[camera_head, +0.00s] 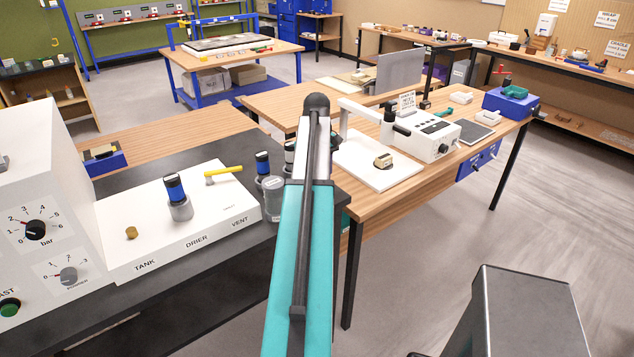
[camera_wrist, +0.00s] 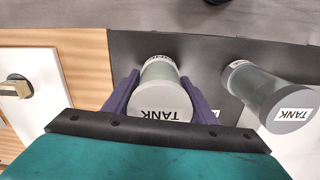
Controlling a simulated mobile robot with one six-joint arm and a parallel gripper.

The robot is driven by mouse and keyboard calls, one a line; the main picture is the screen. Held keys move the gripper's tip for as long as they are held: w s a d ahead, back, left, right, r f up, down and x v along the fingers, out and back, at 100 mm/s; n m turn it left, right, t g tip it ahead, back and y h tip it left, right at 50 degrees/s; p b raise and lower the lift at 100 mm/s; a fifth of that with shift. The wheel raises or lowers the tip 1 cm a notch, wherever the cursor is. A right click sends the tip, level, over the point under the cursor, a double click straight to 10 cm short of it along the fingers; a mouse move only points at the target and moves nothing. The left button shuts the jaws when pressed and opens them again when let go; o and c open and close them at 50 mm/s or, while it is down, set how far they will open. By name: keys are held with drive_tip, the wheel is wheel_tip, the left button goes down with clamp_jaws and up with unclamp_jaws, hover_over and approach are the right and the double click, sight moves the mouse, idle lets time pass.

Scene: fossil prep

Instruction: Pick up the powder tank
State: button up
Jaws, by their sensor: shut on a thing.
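In the wrist view, a powder tank (camera_wrist: 166,106), a pale grey-green cylinder with a light cap labelled TANK, sits between the two purple fingers of my gripper (camera_wrist: 163,92). The fingers are shut on its sides. A second tank (camera_wrist: 264,96), clear with a grey cap labelled TANK, stands apart to the right, outside the fingers. In the head view my teal arm hides the gripper and most of the held tank. A clear grey tank (camera_head: 273,198) shows just left of the arm. Whether the held tank touches the dark surface below cannot be told.
A white machine panel (camera_head: 150,245) marked TANK, DRIER and VENT stands on the dark bench top (camera_head: 215,270), with a blue-banded fitting (camera_head: 178,198) and a yellow-handled valve (camera_head: 222,171). A wooden table (camera_head: 400,205) with a white board (camera_head: 362,172) and white device (camera_head: 425,136) is to the right.

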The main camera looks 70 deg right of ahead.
drive_tip(key=shift+r+b, duration=0.7)
drive_tip(key=shift+r, duration=0.7)
drive_tip(key=s+a+r+b, duration=0.1)
drive_tip(key=s+a+b, duration=0.3)
drive_tip(key=s+a, duration=0.6)
drive_tip(key=shift+s+r+b, duration=0.3)
drive_tip(key=shift+s+r, duration=0.05)
drive_tip(key=shift+s, duration=0.95)
drive_tip(key=o, duration=0.5)
drive_tip(key=shift+c, duration=0.2)
drive_tip(key=c, duration=0.7)
